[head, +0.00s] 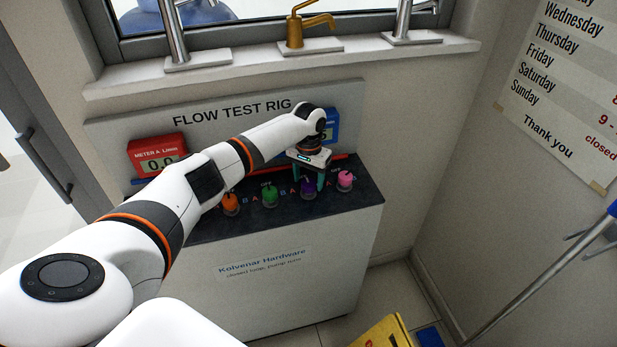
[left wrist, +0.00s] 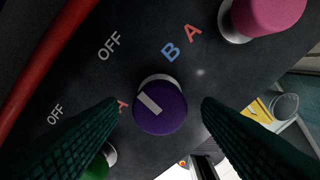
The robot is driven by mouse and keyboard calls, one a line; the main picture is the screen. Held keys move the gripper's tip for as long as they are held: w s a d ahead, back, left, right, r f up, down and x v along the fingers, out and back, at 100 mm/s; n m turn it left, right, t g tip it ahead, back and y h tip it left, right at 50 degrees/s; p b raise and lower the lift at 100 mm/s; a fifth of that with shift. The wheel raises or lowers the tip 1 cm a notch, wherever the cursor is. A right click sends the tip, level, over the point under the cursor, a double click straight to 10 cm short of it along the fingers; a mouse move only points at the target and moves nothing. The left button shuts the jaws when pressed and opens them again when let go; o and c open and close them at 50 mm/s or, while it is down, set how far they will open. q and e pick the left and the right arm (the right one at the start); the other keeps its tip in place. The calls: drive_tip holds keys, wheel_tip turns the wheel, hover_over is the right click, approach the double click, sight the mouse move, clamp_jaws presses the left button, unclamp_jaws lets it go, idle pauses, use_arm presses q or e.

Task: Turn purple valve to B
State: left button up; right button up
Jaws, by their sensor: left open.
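The purple valve (head: 308,188) is a round knob on the dark top of the flow test rig, between the green and pink knobs. In the left wrist view, the purple valve (left wrist: 163,116) has a pale pointer bar aimed at the OFF mark (left wrist: 110,45). Its blue B mark (left wrist: 171,52) lies to the upper right and a red A at the left. My left gripper (head: 307,177) is open above the valve. In the left wrist view, its fingers (left wrist: 160,104) stand either side of the knob with gaps, apparently not touching it. My right gripper is not in view.
The green knob (head: 270,195) and pink knob (head: 345,180) sit close on either side, with an orange knob (head: 230,204) farther left. A red pipe (left wrist: 45,60) runs behind. The red meter (head: 157,155) and blue meter (head: 331,125) stand at the back panel.

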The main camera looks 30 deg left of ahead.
use_arm(q)
drive_tip(key=shift+f, duration=0.35)
drive_tip(key=c, duration=1)
